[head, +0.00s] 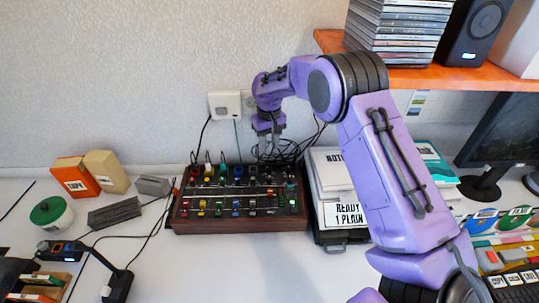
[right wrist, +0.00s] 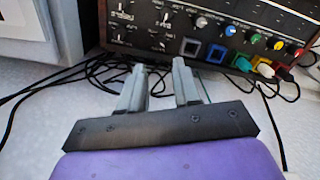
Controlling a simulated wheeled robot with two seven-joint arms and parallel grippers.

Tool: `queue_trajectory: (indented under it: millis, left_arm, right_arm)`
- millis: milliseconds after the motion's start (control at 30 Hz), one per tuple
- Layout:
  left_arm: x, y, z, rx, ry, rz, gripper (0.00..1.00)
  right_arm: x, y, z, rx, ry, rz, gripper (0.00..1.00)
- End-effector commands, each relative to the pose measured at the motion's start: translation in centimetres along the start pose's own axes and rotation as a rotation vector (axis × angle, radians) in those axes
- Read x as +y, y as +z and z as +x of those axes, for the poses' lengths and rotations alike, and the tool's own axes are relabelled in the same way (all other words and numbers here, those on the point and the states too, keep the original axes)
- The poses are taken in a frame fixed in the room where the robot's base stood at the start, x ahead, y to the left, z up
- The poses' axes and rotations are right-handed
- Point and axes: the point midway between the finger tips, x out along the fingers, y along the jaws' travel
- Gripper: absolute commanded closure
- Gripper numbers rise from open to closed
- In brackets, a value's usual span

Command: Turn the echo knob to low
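A mixer console (head: 238,224) with a dark panel, wooden sides and several coloured knobs and sliders stands on the white table in the head view. It also shows in the right wrist view (right wrist: 150,42), along the top. I cannot read which knob is the echo knob, nor its setting. My right gripper (head: 268,148) points down behind the console's back right corner. In the right wrist view its two grey fingers (right wrist: 160,70) are apart with nothing between them, short of the panel and over black cables. My left gripper is not in view.
Black cables (head: 285,152) lie behind the console. A stack of books and papers (head: 335,172) stands close on its right. An orange shelf (head: 420,76) with CD cases and a speaker overhangs the right side.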

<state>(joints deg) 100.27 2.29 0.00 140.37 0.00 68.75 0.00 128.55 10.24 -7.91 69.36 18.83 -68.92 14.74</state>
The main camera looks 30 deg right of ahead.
Motion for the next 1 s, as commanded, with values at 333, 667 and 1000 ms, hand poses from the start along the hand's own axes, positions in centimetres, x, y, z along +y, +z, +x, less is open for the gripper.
queue_trajectory:
  millis: [333,667,1000]
  left_arm:
    - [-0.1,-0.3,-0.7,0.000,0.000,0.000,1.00]
    - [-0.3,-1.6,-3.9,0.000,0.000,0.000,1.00]
    - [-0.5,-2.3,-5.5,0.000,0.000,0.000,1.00]
  right_arm:
    - [0.1,0.0,-0.5,-0.005,0.004,0.041,0.53]
    - [-0.5,-0.7,1.0,0.001,0.001,0.498,0.53]
    - [0.2,-0.5,8.2,0.002,0.002,0.503,0.53]
